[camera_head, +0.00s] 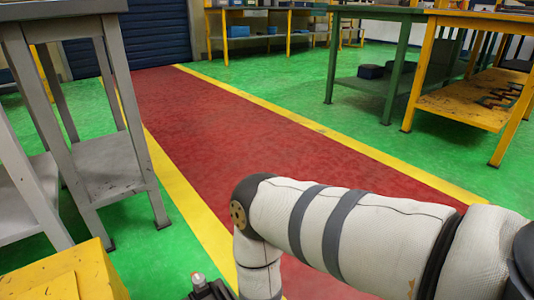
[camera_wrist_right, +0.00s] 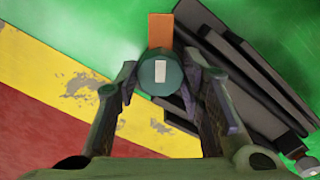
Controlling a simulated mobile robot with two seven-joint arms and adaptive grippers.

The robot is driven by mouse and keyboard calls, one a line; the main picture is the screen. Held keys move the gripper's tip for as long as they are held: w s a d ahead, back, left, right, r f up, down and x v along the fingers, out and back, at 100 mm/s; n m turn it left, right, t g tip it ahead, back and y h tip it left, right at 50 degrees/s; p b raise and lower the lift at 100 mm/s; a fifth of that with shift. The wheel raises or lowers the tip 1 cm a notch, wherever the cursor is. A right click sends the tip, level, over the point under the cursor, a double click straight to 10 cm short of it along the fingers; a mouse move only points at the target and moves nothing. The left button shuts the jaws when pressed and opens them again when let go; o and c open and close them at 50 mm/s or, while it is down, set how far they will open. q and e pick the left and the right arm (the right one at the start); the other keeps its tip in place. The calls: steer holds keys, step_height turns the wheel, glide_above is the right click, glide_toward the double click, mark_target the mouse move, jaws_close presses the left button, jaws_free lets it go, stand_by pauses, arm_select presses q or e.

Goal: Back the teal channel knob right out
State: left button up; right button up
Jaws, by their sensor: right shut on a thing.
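The teal channel knob (camera_wrist_right: 172,83) shows in the right wrist view, round, with a white rectangular mark on its face. My right gripper (camera_wrist_right: 160,74) has one finger on each side of it and is shut on it. An orange block-like part (camera_wrist_right: 160,30) shows directly behind the knob. In the head view my right arm comes in from the right in a white sleeve, and its gripper and the knob are out of sight. My left gripper is in neither view.
A dark slatted part (camera_wrist_right: 255,75) lies to the right of the knob, with a small silver-tipped piece at its lower end. A dark fixture (camera_head: 208,290) shows at the head view's bottom edge. A yellow block (camera_head: 65,275) is at bottom left. Grey tables (camera_head: 110,165) stand left; the red aisle (camera_head: 200,110) is clear.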

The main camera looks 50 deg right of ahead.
steer(key=shift+d+n, duration=0.1)
steer(key=shift+n, duration=0.5)
steer(key=n+p, duration=0.1)
steer(key=n, duration=0.3)
steer(key=shift+w+r+p, duration=0.1)
steer(key=shift+p, duration=0.2)
steer(key=shift+c, duration=0.2)
steer(key=n, duration=0.5)
steer(key=shift+w+p, duration=0.1)
steer(key=shift+p, duration=0.3)
steer(key=o, duration=1.2)
steer(key=shift+n, duration=0.3)
